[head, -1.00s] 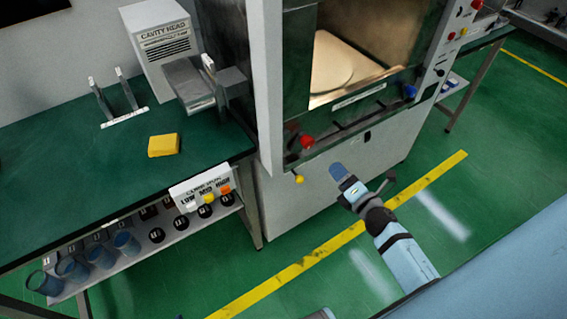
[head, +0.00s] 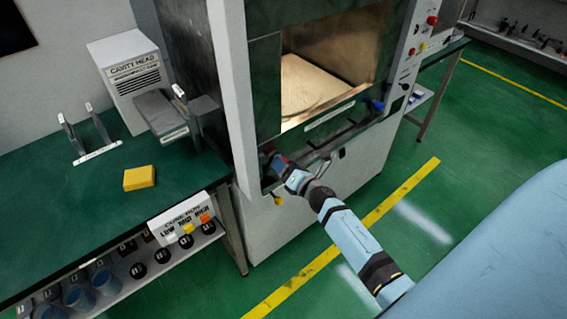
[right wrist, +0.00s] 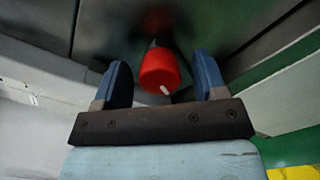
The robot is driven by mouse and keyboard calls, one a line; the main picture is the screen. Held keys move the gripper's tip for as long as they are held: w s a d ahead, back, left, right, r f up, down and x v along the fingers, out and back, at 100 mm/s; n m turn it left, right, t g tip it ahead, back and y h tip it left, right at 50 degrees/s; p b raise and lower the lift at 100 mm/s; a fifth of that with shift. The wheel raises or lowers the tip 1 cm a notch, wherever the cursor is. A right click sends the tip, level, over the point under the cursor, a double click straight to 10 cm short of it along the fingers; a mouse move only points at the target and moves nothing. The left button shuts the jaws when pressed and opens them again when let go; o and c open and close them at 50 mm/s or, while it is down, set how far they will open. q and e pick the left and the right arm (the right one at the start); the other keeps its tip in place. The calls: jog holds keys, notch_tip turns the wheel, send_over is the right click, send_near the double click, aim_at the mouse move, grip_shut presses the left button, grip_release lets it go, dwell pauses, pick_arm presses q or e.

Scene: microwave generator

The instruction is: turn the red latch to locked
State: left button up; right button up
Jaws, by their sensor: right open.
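The red latch (right wrist: 158,68) is a round red knob with a white mark, on the dark front panel of the machine. In the right wrist view it sits between the two blue fingers of my right gripper (right wrist: 160,82), with a gap visible on each side. The gripper is open. In the head view my right gripper (head: 280,168) reaches the lower left corner of the machine front and mostly covers the red latch. My left gripper is not in view.
A yellow knob (head: 278,201) is just below the latch, and a blue knob (head: 378,106) is at the right of the panel. The lit chamber (head: 310,85) is above. A green bench (head: 80,215) with a yellow block (head: 139,178) stands to the left.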

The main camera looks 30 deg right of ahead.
jog(key=shift+w, duration=0.35)
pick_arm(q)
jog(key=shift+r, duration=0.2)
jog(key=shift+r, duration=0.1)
pick_arm(e)
jog(key=shift+c, duration=0.5)
